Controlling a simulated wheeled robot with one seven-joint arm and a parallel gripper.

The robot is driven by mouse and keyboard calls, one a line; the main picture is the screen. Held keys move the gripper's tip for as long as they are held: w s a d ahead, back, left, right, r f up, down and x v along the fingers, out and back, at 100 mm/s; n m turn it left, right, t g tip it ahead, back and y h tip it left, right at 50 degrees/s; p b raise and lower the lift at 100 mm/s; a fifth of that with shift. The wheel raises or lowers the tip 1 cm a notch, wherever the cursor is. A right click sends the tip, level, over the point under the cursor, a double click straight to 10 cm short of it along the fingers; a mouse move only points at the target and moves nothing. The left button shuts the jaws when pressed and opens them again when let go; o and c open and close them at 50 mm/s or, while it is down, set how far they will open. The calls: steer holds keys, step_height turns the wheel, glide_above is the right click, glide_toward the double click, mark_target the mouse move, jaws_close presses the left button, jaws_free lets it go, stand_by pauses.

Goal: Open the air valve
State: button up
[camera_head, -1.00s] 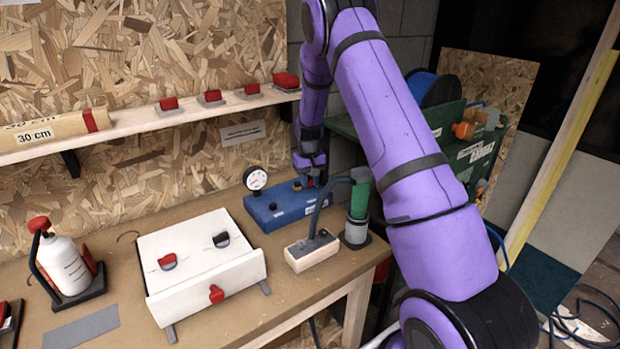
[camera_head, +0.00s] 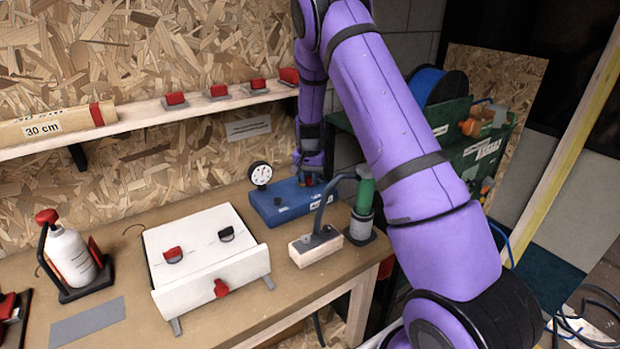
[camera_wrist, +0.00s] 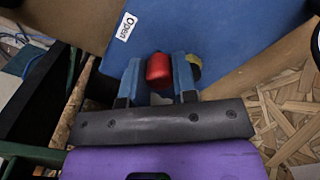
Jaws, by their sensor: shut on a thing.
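The blue valve box (camera_head: 283,208) sits at the back of the workbench, with a round white gauge (camera_head: 260,174) at its left end. A red valve knob (camera_wrist: 158,70) stands on the blue box in the wrist view. My gripper (camera_wrist: 159,76) has its two blue fingers on either side of the knob, shut on it. A white "Open" label (camera_wrist: 126,26) is on the box surface beyond the knob. In the head view my gripper (camera_head: 309,175) points down at the box's right part and mostly hides the knob.
A green cylinder on a stand (camera_head: 363,200) and a block with a dark lever (camera_head: 314,246) stand close to the box's right and front. A white panel with red and black knobs (camera_head: 208,259) is at front left. A shelf (camera_head: 150,114) runs behind.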

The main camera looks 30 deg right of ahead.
mark_target(309, 176)
stand_by(0.3)
steer(key=o, duration=0.9)
steer(key=shift+o, duration=0.2)
step_height(309, 176, up, 11)
steer(key=shift+f, duration=0.1)
